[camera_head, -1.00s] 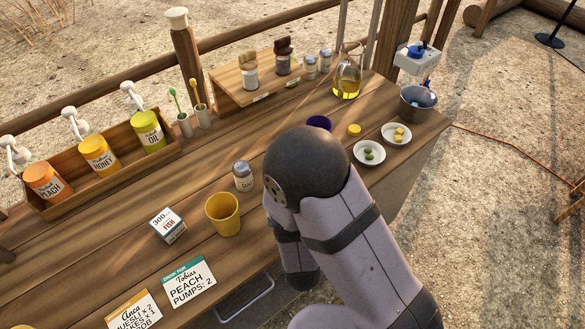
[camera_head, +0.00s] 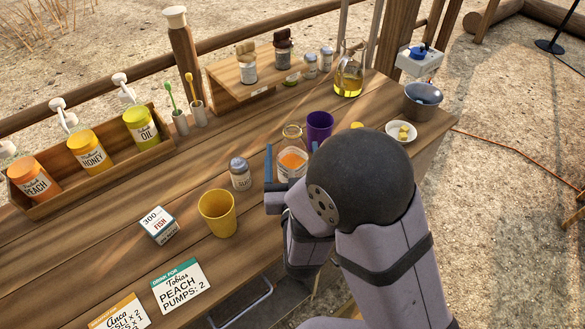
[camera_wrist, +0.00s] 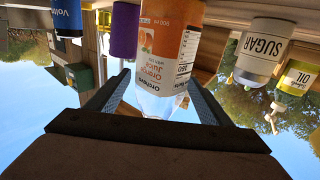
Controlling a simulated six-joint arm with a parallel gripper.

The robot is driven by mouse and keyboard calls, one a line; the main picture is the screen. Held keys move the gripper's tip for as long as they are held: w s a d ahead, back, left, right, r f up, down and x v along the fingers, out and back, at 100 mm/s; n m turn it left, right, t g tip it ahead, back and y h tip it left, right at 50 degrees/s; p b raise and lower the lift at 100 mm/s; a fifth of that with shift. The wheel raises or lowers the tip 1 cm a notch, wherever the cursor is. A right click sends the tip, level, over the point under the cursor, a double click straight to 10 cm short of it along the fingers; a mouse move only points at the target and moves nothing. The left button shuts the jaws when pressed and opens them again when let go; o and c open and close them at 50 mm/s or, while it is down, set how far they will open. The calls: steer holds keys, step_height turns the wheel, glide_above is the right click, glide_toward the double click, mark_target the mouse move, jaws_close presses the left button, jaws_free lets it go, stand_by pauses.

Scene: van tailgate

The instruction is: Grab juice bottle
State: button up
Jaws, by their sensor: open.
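The juice bottle (camera_head: 291,160) is clear with an orange label and stands on the wooden table, its lower part partly hidden by my gripper in the head view. In the wrist view, which is upside down, the Orange Juice bottle (camera_wrist: 165,45) sits between my fingers. My gripper (camera_wrist: 160,78) is open, one finger on each side of the bottle. In the wrist view a gap shows at the left finger; contact at the right finger cannot be told. My gripper (camera_head: 289,170) also shows at the bottle in the head view.
A purple cup (camera_head: 319,127) stands just behind the bottle. A sugar shaker (camera_head: 240,174) and a yellow cup (camera_head: 217,213) stand to its left. A plate (camera_head: 398,133) and a grey bucket (camera_head: 422,100) lie right. A pump-bottle rack (camera_head: 60,195) is far left.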

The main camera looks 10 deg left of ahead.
steer(key=shift+w+a+p, duration=0.2)
steer(key=shift+w+p, duration=0.15)
steer(key=shift+w, duration=0.6)
steer(key=shift+w+a+p, duration=0.2)
steer(key=shift+w+p, duration=0.15)
steer(key=shift+w, duration=0.6)
steer(key=c, duration=1.4)
